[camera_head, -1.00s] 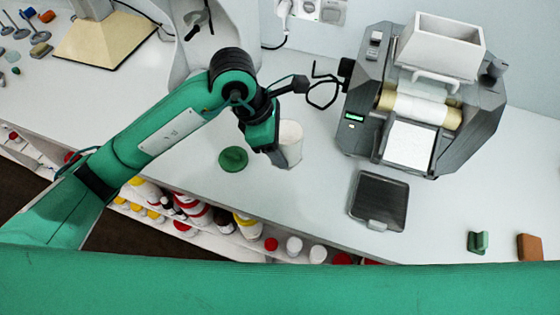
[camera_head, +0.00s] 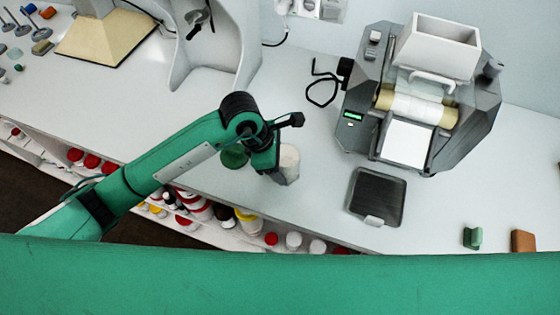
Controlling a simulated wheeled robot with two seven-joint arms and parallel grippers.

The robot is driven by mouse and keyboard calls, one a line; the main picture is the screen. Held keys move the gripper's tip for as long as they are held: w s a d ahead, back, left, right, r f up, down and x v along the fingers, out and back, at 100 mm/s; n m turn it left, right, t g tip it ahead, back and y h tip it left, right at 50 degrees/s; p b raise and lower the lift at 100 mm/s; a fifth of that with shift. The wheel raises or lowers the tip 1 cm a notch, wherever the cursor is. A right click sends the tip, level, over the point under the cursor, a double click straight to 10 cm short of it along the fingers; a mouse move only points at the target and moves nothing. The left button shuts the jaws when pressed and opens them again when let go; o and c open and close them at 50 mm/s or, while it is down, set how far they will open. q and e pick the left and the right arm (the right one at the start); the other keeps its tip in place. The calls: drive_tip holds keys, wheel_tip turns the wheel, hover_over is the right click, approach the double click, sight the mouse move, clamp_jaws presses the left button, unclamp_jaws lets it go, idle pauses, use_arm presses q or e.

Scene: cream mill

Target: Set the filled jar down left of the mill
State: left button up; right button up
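The mill (camera_head: 360,105) is a dark grey machine with a white hopper and pale rollers, standing on the counter at the right. A white jar (camera_head: 289,160) is to the left of the mill, near the counter's front edge. My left gripper (camera_head: 277,170) is at the jar's left side and appears shut on it; the fingers are partly hidden by the wrist. I cannot tell whether the jar touches the counter or what fills it. My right gripper is out of view.
A dark flat scale-like tray (camera_head: 377,190) lies in front of the mill. A green block (camera_head: 472,237) and a brown block (camera_head: 523,241) are at the front right. A black cable (camera_head: 322,92) lies behind the jar. The counter between jar and mill is clear. Shelved bottles (camera_head: 245,222) are below.

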use_arm(q)
drive_tip(key=o, duration=1)
drive_tip(key=shift+f, duration=0.1)
drive_tip(key=shift+c, duration=0.2)
drive_tip(key=b+v, duration=0.2)
drive_tip(key=v, duration=1)
